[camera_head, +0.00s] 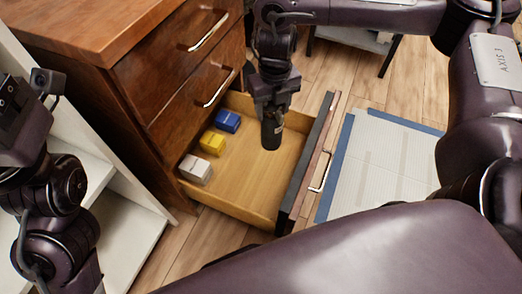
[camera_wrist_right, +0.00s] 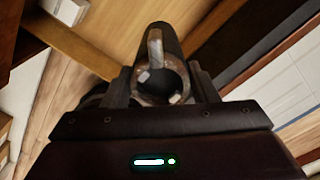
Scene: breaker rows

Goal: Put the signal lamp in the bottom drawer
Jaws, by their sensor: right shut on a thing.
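The bottom drawer (camera_head: 250,205) of the brown wooden cabinet is pulled out, with its light wood floor showing. My right gripper (camera_head: 271,108) is over the drawer and shut on a dark cylinder, which I take to be the signal lamp (camera_head: 271,134). The lamp hangs below the fingers, over the drawer's interior; I cannot tell whether it touches the floor. In the right wrist view the lamp (camera_wrist_right: 157,42) sits between the fingers (camera_wrist_right: 166,88), its metal-ringed end towards the camera. My left gripper (camera_head: 22,120) is at the left edge, its fingers not clear.
A blue block (camera_head: 227,121), a yellow block (camera_head: 212,143) and a white block (camera_head: 195,169) line the drawer's cabinet side. Two closed drawers (camera_head: 185,70) are above. White shelving (camera_head: 125,225) stands left. A blue-edged pale panel (camera_head: 385,160) lies right of the drawer front.

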